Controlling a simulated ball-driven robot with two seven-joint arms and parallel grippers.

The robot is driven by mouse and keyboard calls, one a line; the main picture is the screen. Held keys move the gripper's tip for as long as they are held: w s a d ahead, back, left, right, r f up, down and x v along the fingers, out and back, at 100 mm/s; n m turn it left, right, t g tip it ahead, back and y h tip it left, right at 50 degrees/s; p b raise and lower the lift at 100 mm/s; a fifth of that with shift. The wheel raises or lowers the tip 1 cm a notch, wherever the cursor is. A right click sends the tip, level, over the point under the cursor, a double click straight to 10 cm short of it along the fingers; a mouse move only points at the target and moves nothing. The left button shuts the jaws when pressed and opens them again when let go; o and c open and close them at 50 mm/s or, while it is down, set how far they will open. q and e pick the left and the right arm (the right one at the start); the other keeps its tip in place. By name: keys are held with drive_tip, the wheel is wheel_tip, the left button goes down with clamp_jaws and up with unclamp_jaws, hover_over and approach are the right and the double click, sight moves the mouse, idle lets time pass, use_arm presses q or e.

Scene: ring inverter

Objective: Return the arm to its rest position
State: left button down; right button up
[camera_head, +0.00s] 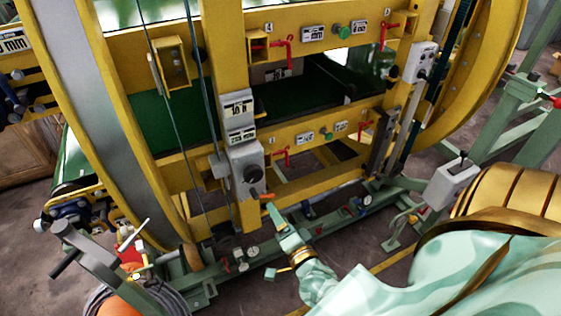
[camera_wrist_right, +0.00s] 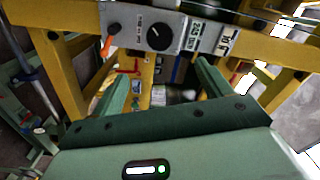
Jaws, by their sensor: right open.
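My right arm comes in from the lower right in the head view, pale green with a gold band at the wrist. Its gripper (camera_head: 279,222) is just below and right of a grey control box (camera_head: 245,170) with a black knob and an orange handle. In the right wrist view the two green fingers of the right gripper (camera_wrist_right: 158,75) stand wide apart with nothing between them. The control box (camera_wrist_right: 146,27) is beyond them, with its black knob and orange handle (camera_wrist_right: 108,46). I cannot tell if the fingertips touch anything. My left gripper does not show.
A large yellow ring frame (camera_head: 105,90) with crossbeams stands in front. Red valve handles (camera_head: 283,155) sit on its beams. A green base rail (camera_head: 320,224) runs below. A grey lever box (camera_head: 452,183) stands at right near my arm. Bare floor (camera_head: 345,250) shows beside the gripper.

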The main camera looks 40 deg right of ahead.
idle(0.4)
drive_tip(key=s+a+f+n+g+y+b, duration=0.15)
drive_tip(key=s+f+n, duration=0.25)
drive_tip(key=f, duration=0.4)
drive_tip(key=s+a+f+n+g+y, duration=0.2)
drive_tip(key=s+f+n+g, duration=0.15)
drive_tip(key=f, duration=0.35)
drive_tip(key=s+a+f+n+g+y, duration=0.25)
drive_tip(key=f+n, duration=0.25)
drive_tip(key=f, duration=0.3)
drive_tip(key=s+d+f+n+g+b, duration=0.1)
drive_tip(key=s+f+n+g+b, duration=0.2)
drive_tip(key=s+f, duration=0.7)
drive_tip(key=s+f+n+g+h+b, duration=0.1)
drive_tip(key=s+f+n+g+b, duration=0.2)
drive_tip(key=s+f+g, duration=0.3)
drive_tip(key=s+f+n, duration=0.1)
drive_tip(key=s+f, duration=0.3)
drive_tip(key=s, duration=0.5)
drive_tip(key=shift+s+d+h+b, duration=0.3)
drive_tip(key=shift+s+d+b, duration=0.05)
drive_tip(key=shift+s, duration=0.05)
drive_tip(key=shift+n, duration=0.25)
